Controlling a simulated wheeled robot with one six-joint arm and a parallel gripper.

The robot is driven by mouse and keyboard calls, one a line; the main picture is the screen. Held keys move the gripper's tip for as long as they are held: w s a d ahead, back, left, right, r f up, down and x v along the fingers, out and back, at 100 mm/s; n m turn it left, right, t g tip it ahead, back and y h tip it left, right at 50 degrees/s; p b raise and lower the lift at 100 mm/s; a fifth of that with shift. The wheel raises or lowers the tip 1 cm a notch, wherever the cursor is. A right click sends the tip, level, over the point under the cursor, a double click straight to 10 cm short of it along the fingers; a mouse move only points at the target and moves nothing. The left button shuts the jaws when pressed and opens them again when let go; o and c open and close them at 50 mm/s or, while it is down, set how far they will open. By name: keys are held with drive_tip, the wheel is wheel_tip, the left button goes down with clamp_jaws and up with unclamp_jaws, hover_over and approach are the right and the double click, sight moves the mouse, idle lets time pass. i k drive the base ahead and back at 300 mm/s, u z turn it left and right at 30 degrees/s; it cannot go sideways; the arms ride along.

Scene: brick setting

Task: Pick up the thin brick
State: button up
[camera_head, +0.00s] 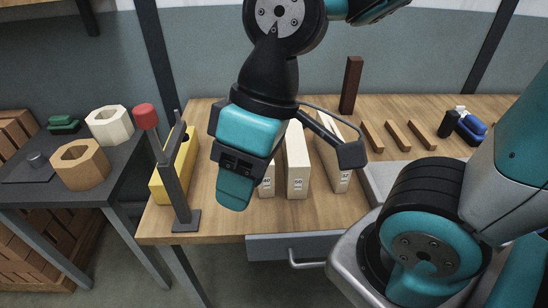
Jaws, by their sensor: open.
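Three pale upright bricks stand in a row on the wooden table, each with a small numbered label on its front. The leftmost pale brick (267,181) looks the narrowest, its label seems to read 40, and my gripper hides most of it. The middle pale brick (297,165) is wider, and its label seems to read 60. The right pale brick (335,165) is partly behind a gripper finger. My gripper (293,168) is open above the front of the row and holds nothing visible. I cannot tell its exact height or whether it touches a brick.
A yellow block (174,170) and a dark stand with a red knob (146,117) are left of the bricks. A tall dark-red block (351,85) stands behind; several brown strips (397,136) lie right. A side table (60,190) holds hexagonal blocks. A drawer (290,248) is below.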

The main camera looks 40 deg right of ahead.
sight(297, 166)
drive_tip(key=u, duration=1.6)
drive_tip(key=k, duration=0.95)
drive_tip(key=z, duration=1.6)
drive_tip(key=i, duration=0.5)
drive_tip(key=z, duration=0.05)
